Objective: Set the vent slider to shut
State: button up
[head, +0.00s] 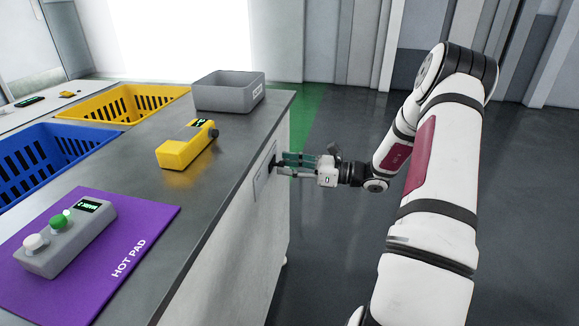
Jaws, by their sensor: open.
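The vent slider's plate (259,186) is a pale panel on the right side face of the bench. A dark knob (273,163) shows at the plate's upper right part, right at my fingertips. My gripper (281,164) is open and points left at the plate, with its fingers at the knob. I cannot tell whether the fingers touch the knob or stand around it. The plate's markings are too small to read, so the slider's setting cannot be told.
On the grey bench top (215,200) are a grey bin (229,104), a yellow device (187,145) and a purple hot pad (150,225) bearing a grey button box (70,240). Yellow (125,107) and blue (40,165) crates sit at left.

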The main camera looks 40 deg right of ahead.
grip_shut()
jog(key=s+a+p, duration=0.1)
jog(key=s+a, duration=0.1)
jog(key=s+a+p, duration=0.2)
jog(key=a, duration=0.1)
jog(key=shift+s+a+r, duration=0.1)
jog(key=shift+a, duration=0.05)
jog(key=shift+s+a, duration=0.25)
jog(key=shift+a, duration=0.05)
grip_release()
jog(key=shift+d, duration=0.1)
jog(key=v, duration=1.2)
